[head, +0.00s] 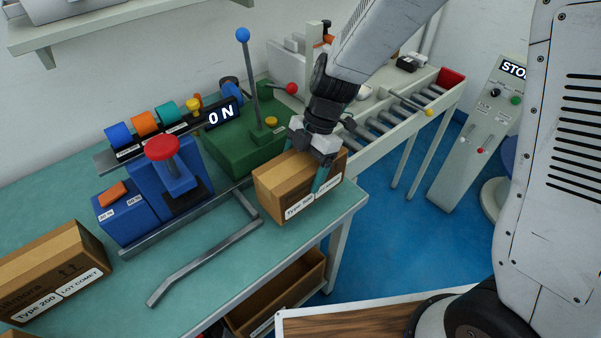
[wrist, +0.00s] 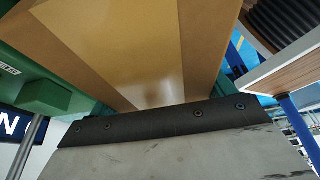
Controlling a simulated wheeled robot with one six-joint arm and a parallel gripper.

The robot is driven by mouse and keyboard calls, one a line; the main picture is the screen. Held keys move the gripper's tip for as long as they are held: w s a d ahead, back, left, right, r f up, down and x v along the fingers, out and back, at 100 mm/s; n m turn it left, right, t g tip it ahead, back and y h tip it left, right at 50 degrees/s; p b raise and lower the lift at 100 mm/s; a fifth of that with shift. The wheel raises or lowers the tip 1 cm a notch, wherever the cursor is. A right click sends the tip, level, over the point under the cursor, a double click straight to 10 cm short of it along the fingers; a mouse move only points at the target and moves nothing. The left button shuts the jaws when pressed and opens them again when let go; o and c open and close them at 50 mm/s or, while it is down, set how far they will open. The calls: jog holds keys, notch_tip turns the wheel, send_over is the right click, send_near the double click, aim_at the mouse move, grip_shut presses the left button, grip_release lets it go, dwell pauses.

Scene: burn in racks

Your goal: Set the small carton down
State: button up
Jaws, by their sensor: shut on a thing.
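In the wrist view the carton (wrist: 150,45) fills the middle, between the fingers. I cannot tell whether its underside touches the table.
A larger carton (head: 50,275) stands at the left. A blue press with a red knob (head: 163,148), a green lever machine (head: 245,145) and a grey bent bar (head: 205,265) are on the table. A roller conveyor (head: 390,120) is behind. An open brown box (head: 280,290) is below.

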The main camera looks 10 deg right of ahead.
jog(key=f, duration=0.2)
jog(key=shift+s+d+f, duration=0.15)
jog(key=shift+d+f, duration=0.05)
jog(key=shift+f, duration=0.1)
jog(key=shift+a+f, duration=0.1)
jog(key=shift+f, duration=0.3)
jog(key=o, duration=1.7)
jog(key=v, duration=1.2)
